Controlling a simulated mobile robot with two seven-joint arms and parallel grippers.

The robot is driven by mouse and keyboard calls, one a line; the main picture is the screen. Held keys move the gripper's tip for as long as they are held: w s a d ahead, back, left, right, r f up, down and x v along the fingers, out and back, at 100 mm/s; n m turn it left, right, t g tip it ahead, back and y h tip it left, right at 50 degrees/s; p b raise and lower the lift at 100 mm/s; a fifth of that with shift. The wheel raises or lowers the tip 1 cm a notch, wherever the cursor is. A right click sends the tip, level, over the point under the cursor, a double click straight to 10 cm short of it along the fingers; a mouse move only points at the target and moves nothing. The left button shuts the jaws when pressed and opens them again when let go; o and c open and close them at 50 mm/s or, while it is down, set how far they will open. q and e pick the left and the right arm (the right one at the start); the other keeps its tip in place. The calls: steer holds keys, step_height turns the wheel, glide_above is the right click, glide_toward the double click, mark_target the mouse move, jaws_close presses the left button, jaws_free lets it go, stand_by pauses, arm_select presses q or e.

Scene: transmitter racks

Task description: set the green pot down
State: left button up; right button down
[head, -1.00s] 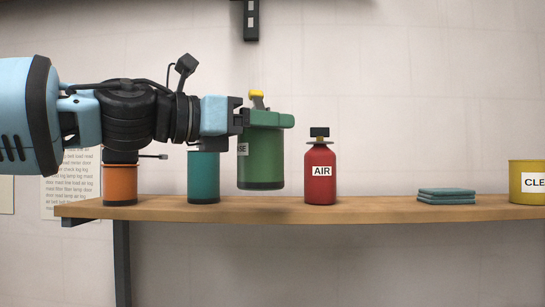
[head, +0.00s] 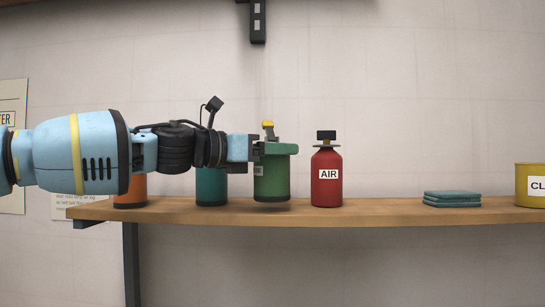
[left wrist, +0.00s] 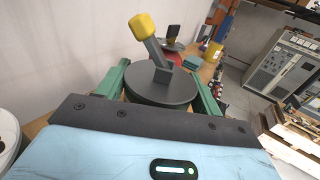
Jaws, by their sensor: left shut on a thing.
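The green pot (head: 272,182) is upright, its label partly hidden by my gripper. My left gripper (head: 278,149) is shut on it near the top, coming in from the left. The pot's base is very close above the wooden shelf (head: 390,211), with a dark shadow under it; I cannot tell if it touches. In the left wrist view the pot's dark round lid (left wrist: 160,84) and yellow-tipped lever sit between the two green fingers. My right gripper is not in view.
A teal pot (head: 211,187) and an orange pot (head: 132,199) stand to the left, partly behind my arm. A red AIR bottle (head: 327,182) stands close on the right. Further right are folded cloths (head: 452,199) and a yellow container (head: 533,187); free shelf lies between bottle and cloths.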

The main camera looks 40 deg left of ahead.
arm_select(q)
steer(key=shift+a+f, duration=0.1)
steer(key=shift+f, duration=0.6)
steer(key=shift+f, duration=0.15)
steer(key=o, duration=0.9)
steer(key=shift+f, duration=0.2)
steer(key=o, duration=0.5)
steer(key=shift+r, duration=0.1)
steer(key=shift+c, duration=0.2)
